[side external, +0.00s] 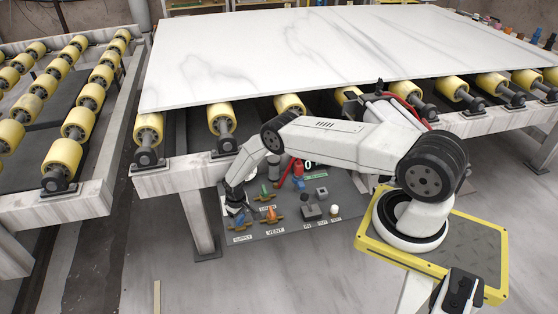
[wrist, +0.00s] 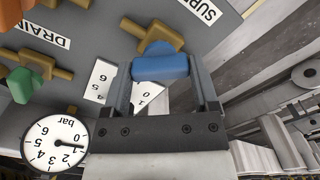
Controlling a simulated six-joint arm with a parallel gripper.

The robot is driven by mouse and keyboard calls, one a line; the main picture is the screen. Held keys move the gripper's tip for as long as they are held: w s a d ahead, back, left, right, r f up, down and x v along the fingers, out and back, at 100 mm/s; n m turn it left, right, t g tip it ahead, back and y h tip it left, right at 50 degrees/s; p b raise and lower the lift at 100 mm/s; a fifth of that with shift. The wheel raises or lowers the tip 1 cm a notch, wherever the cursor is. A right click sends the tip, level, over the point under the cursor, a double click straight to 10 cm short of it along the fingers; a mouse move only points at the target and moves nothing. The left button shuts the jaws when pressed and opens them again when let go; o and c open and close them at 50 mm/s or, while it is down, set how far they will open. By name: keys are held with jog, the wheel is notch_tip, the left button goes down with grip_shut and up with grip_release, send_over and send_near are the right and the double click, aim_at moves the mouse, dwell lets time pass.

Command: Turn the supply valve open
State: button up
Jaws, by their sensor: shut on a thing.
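The supply valve's blue handle (wrist: 160,66) sits between the two fingers of my gripper (wrist: 162,72) in the wrist view. My gripper is shut on this handle, with a finger on each side. The brass valve body (wrist: 135,29) runs at a slant behind the handle, and the SUPPLY label (wrist: 198,9) is above right. In the side view the blue handle (side external: 238,217) is at the panel's left, above its SUPPLY label (side external: 242,239). My gripper (side external: 234,209) reaches down to it there and partly covers it.
An orange handle (side external: 271,213) and a green handle (side external: 265,190) are close by on the panel. A bar gauge (wrist: 55,144) shows its needle near 1. A white numbered face (wrist: 102,80) is partly hidden by my fingers. The stone slab (side external: 300,50) lies on rollers behind.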

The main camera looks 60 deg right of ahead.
aim_at(239, 217)
jog(key=m, duration=0.4)
jog(key=shift+m, duration=2.2)
jog(key=o, duration=1.1)
jog(key=shift+r, duration=0.1)
jog(key=shift+r, duration=3.8)
